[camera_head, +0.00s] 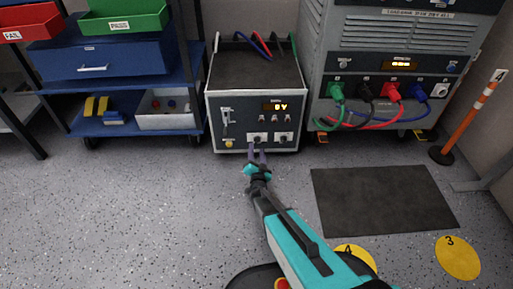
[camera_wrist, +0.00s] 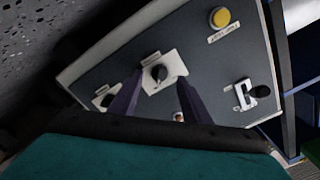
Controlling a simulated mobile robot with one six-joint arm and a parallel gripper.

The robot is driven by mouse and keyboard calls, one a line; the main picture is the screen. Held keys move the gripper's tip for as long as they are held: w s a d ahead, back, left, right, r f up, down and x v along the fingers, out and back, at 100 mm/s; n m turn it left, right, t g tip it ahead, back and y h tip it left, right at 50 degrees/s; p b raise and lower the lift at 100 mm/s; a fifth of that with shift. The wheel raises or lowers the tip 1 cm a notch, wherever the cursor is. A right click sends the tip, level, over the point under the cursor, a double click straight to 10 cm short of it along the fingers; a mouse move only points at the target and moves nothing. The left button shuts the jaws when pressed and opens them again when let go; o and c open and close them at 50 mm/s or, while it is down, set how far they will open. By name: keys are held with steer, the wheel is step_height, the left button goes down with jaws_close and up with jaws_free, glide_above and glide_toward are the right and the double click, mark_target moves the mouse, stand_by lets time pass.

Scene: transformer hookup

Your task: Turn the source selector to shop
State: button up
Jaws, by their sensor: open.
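The grey test unit (camera_head: 214,120) stands on the floor with a dark front panel and a display (camera_head: 276,107) reading 0 V. Low on the panel are two black rotary knobs on white plates, a left one (camera_head: 257,138) and a right one (camera_head: 281,138). I cannot read which one is the source selector. My gripper (camera_head: 257,151) is open at the left knob. In the wrist view its two purple fingers (camera_wrist: 160,84) stand on either side of this knob (camera_wrist: 159,73), apart from it.
A yellow button (camera_wrist: 219,17) and a lever switch (camera_wrist: 246,94) are on the same panel. A larger grey cabinet (camera_head: 400,58) with coloured cables stands to the right, a blue shelf cart (camera_head: 105,60) to the left. A dark mat (camera_head: 383,198) and open floor lie in front.

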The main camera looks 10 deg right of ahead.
mark_target(256, 143)
steer(key=shift+w+d+b, duration=0.15)
steer(key=shift+w+b, duration=0.15)
steer(key=shift+w, duration=0.8)
steer(key=shift+w+d+b, duration=0.15)
steer(key=shift+w+b, duration=0.1)
steer(key=shift+w, duration=0.85)
steer(key=c, duration=1)
